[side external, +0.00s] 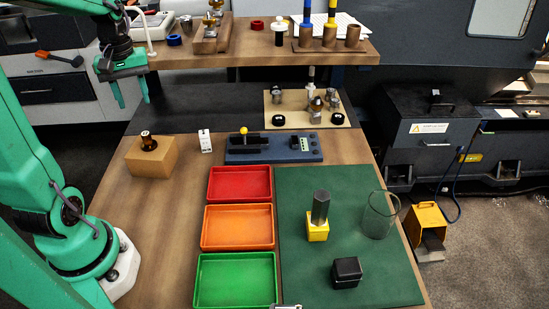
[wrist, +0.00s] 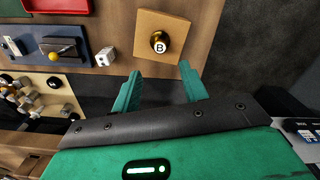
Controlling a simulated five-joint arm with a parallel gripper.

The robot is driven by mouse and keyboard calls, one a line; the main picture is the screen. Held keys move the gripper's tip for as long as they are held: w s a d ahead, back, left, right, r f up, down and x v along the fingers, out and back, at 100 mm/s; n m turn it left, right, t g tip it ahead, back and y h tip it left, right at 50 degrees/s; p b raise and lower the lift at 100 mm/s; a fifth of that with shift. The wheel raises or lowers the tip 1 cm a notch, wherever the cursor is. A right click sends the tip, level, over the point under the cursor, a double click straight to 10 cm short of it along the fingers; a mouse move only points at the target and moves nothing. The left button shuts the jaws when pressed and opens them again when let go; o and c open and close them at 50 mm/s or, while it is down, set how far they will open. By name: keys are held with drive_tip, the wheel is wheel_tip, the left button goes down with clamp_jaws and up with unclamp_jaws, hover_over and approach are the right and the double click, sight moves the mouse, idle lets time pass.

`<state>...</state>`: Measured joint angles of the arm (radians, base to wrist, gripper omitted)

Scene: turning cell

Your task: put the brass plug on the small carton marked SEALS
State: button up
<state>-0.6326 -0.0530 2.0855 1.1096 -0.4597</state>
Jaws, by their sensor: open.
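A small brown carton (side external: 160,164) stands on the left of the bench, and no SEALS marking is readable on it. A dark and brass-coloured plug (side external: 148,142) sits upright on its top. The wrist view shows the plug from above, with a brass rim and a round white face marked B (wrist: 159,44), near the middle of the carton top (wrist: 184,23). My gripper (side external: 132,101) is open and empty, raised above and behind the carton, apart from the plug. Its two fingers also show in the wrist view (wrist: 160,70), with nothing between them.
A small white block (side external: 205,140) and a blue fixture (side external: 272,157) stand right of the carton. Red (side external: 212,199), orange (side external: 208,244) and green (side external: 203,302) trays lie nearer. A raised wooden shelf (side external: 250,61) crosses the back. Bare bench surrounds the carton.

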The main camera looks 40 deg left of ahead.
drive_tip(key=shift+d, duration=0.1)
idle(0.4)
drive_tip(key=s+d+r+m+t, duration=0.2)
drive_tip(key=d+m, duration=0.4)
drive_tip(key=d, duration=0.3)
drive_tip(key=s+d+r+m+t, duration=0.2)
drive_tip(key=d+m, duration=0.4)
drive_tip(key=d, duration=0.4)
drive_tip(key=shift+d+r+m+t, duration=0.2)
drive_tip(key=shift+m+t, duration=0.1)
drive_tip(key=shift+t, duration=0.5)
